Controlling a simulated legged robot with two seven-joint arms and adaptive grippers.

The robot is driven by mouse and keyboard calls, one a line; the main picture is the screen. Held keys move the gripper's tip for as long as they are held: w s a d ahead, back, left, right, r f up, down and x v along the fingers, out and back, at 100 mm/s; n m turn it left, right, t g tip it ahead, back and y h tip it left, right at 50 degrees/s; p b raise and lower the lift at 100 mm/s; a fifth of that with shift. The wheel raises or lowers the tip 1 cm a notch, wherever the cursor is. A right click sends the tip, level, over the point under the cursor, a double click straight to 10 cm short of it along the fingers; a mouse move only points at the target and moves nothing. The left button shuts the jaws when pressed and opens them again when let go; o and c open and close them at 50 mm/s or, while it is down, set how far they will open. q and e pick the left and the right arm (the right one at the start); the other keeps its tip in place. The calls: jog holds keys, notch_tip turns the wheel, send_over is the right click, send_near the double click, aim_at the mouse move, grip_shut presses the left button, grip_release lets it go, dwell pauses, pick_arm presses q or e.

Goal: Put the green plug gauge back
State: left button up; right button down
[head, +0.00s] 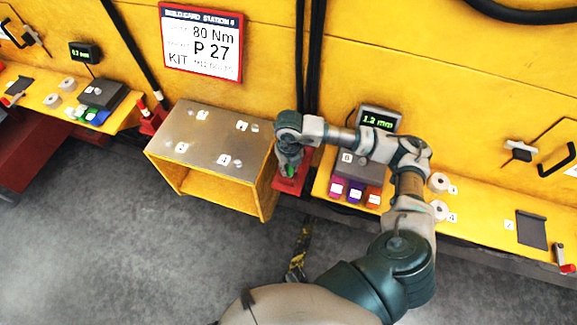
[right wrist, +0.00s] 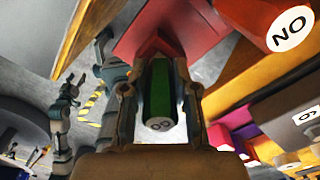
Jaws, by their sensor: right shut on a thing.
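The green plug gauge (head: 291,171) is held in my right gripper (head: 289,160), just above or at a red part (head: 292,186) between the cabinet and the right bench. In the right wrist view the gauge (right wrist: 158,95) lies between the two fingers of my right gripper (right wrist: 158,88), with a round white marked end facing the camera. Whether the gauge touches the red part is unclear. On the right bench a grey block (head: 350,170) has pink, purple and orange pieces along its front. My left gripper (right wrist: 70,90) shows small at the left of the right wrist view; its opening is unclear.
A yellow cabinet with a grey top (head: 214,140) stands left of my right gripper. A display (head: 379,118) reading 1.3 mm is behind the block. White rings (head: 438,182) lie further right. A red piece marked NO (right wrist: 268,25) is close in the right wrist view.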

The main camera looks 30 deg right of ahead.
pick_arm(q)
jog(key=shift+w, duration=0.3)
jog(key=shift+s+f, duration=0.15)
jog(key=shift+s, duration=0.05)
pick_arm(e)
jog(key=shift+f, duration=0.25)
jog(key=c, duration=0.8)
grip_release()
notch_tip(320, 180, up, 12)
jog(key=shift+f, duration=0.2)
jog(key=shift+r, duration=0.55)
pick_arm(q)
jog(key=r+p, duration=0.3)
jog(key=w+r+p, duration=0.1)
jog(key=r, duration=0.1)
jog(key=shift+r+p, duration=0.2)
jog(key=shift+p, duration=0.15)
pick_arm(e)
notch_tip(320, 180, up, 6)
jog(key=shift+r, duration=0.15)
